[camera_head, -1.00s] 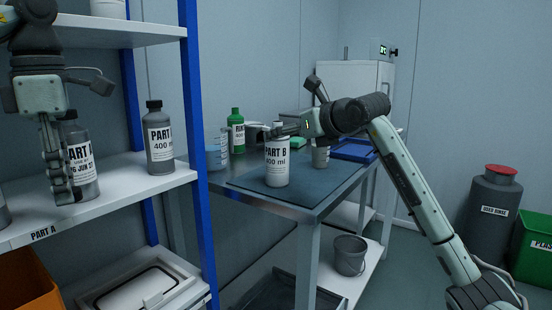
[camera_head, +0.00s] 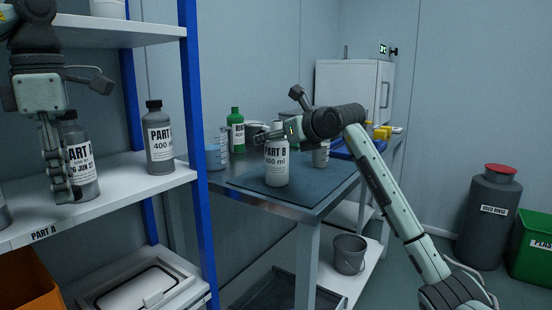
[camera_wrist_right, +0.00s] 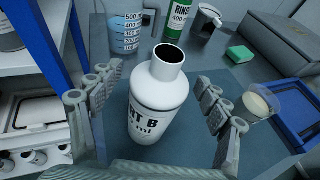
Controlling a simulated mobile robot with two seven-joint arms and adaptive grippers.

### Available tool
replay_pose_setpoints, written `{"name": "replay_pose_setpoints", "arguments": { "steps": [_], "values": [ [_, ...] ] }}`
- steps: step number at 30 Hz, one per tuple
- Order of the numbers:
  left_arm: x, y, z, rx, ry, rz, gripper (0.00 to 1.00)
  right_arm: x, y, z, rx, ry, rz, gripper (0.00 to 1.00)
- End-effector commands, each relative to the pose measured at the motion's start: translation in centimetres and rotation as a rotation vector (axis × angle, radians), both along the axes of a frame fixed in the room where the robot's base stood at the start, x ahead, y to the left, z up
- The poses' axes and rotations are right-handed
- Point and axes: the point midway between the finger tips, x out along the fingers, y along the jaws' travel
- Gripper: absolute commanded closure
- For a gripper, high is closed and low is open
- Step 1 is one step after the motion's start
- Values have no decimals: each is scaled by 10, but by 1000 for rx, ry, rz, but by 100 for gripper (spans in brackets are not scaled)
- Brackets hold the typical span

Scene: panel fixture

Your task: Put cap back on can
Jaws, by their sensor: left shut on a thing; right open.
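The white PART B can (camera_head: 277,168) stands upright on the dark mat of the bench. In the right wrist view the can (camera_wrist_right: 158,95) shows an open, uncapped neck. My right gripper (camera_wrist_right: 155,108) is open, with one finger on each side of the can and gaps visible. In the head view, the right gripper (camera_head: 268,138) is by the can's upper part. I cannot make out a loose cap.
Another dark-capped grey bottle (camera_head: 158,142) stands on the shelf. Behind the can are a beaker (camera_head: 216,152) and a green rinse bottle (camera_head: 236,132). A small cup (camera_wrist_right: 258,104) and a green sponge (camera_wrist_right: 240,54) lie right of the can. The blue shelf post (camera_head: 197,150) stands left of the bench.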

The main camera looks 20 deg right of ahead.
Motion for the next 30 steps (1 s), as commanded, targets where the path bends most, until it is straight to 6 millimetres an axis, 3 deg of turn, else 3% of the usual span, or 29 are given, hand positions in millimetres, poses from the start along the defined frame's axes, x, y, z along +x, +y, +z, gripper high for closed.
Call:
{"name": "replay_pose_setpoints", "arguments": {
  "steps": [4, 22, 30],
  "values": [
    [0, 0, 0, 0, 0, 0, 80, 0, 0, 0, 0, 0, 0, 23],
    [0, 0, 0, 0, 0, 0, 80, 0, 0, 0, 0, 1, 0, 98],
    [0, 0, 0, 0, 0, 0, 80, 0, 0, 1, 1, -2, 0, 100]
  ]
}}
